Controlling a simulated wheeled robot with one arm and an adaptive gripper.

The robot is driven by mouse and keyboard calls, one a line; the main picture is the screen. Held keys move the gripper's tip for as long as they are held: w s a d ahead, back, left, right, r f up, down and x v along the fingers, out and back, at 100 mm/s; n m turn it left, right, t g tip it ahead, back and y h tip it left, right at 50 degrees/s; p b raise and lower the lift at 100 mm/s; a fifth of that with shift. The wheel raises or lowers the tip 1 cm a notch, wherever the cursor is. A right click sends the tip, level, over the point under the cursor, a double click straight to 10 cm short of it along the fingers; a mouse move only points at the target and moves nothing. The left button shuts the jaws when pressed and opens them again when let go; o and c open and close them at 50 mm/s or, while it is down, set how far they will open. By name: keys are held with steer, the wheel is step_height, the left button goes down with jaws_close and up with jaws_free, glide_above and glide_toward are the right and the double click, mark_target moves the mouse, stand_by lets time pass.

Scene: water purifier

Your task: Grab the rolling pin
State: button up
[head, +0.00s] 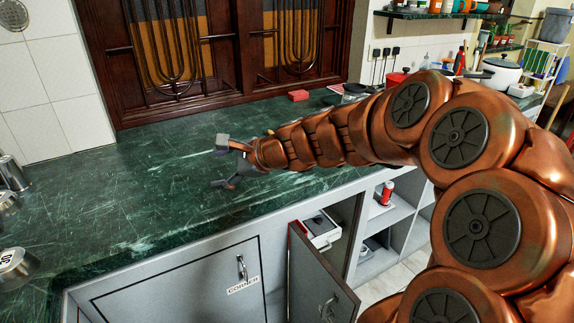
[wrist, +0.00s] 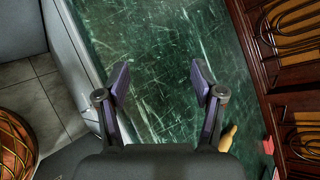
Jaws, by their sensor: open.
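My gripper (head: 222,162) is open and empty above the green marble counter (head: 125,205). Its two fingers also show spread apart in the wrist view (wrist: 160,82), with only bare counter between them. A tan, wooden-looking piece (wrist: 228,138) lies on the counter at the lower right of the wrist view, beside the right finger's base. It looks like one end of the rolling pin; the rest is hidden behind my gripper.
Metal canisters (head: 12,265) stand at the left edge. A cabinet door (head: 315,275) hangs open below the counter. A white pot (head: 500,75) stands at the right. The counter's left part is clear.

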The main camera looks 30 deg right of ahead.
steer(key=w+d+f+m+t+h+b, duration=0.1)
steer(key=d+f+m+h, duration=0.1)
steer(key=d+m, duration=0.3)
steer(key=w+d+f+m+t+h+b, duration=0.1)
steer(key=d+f+m+h+b, duration=0.1)
steer(key=d, duration=1.1)
steer(key=w+d+f+m+t+h+b, duration=0.1)
steer(key=w+d+f+m+h+b, duration=0.1)
steer(key=d+f+m, duration=0.3)
steer(key=shift+d+f+m+h, duration=0.15)
steer(key=shift+d+m+h, duration=0.2)
steer(key=shift+d+m, duration=0.7)
steer(key=shift+d+f+m+h, duration=0.15)
steer(key=shift+d+m+h, duration=0.2)
steer(key=shift+d+m, duration=0.7)
steer(key=shift+w+d+f+b, duration=0.15)
steer(key=shift+w+d+b, duration=0.05)
steer(key=shift+d+b, duration=0.1)
steer(key=shift+x, duration=1.05)
steer(key=shift+b+x, duration=0.75)
steer(key=shift+x, duration=1.85)
steer(key=shift+d, duration=0.15)
jaws_close()
